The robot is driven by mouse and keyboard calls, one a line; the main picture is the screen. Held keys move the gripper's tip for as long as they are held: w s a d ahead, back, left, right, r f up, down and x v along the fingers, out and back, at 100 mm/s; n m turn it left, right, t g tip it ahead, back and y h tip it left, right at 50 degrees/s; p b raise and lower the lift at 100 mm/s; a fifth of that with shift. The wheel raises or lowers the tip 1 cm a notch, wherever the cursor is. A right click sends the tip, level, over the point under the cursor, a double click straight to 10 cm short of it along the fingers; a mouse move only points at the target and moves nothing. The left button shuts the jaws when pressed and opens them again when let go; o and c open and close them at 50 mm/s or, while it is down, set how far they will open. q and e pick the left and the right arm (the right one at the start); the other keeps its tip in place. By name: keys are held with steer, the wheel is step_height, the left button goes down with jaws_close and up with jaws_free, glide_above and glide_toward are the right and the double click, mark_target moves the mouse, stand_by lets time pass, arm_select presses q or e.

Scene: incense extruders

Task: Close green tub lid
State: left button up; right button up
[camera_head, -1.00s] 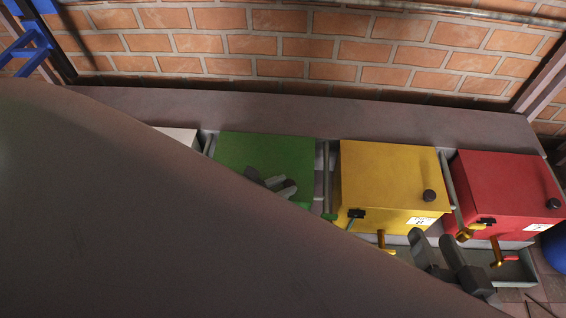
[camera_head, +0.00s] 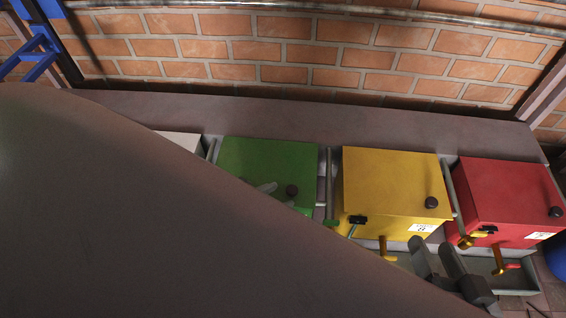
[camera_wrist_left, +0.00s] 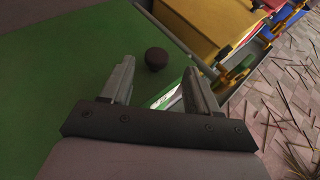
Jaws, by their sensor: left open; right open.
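The green tub (camera_head: 262,166) stands in the row against the wall, and its green lid lies flat over the top, looking closed. A dark round knob (camera_head: 292,190) sits near the lid's front right corner. In the left wrist view the green lid (camera_wrist_left: 75,60) fills the left side, with the knob (camera_wrist_left: 156,59) just beyond the fingertips. My left gripper (camera_wrist_left: 157,75) is open and empty, close to the lid; in the head view only a fingertip (camera_head: 266,187) shows. My right gripper (camera_head: 434,246) is open and empty in front of the yellow tub.
A yellow tub (camera_head: 390,180) and a red tub (camera_head: 508,195) stand to the right, both with lids down. A white tub (camera_head: 182,140) is partly hidden at left. My own arm covers the lower left. A brick wall (camera_head: 330,50) stands behind.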

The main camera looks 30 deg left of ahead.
arm_select(q)
steer(key=v, duration=0.4)
steer(key=shift+s, duration=0.1)
arm_select(e)
steer(key=shift+w+a, duration=0.3)
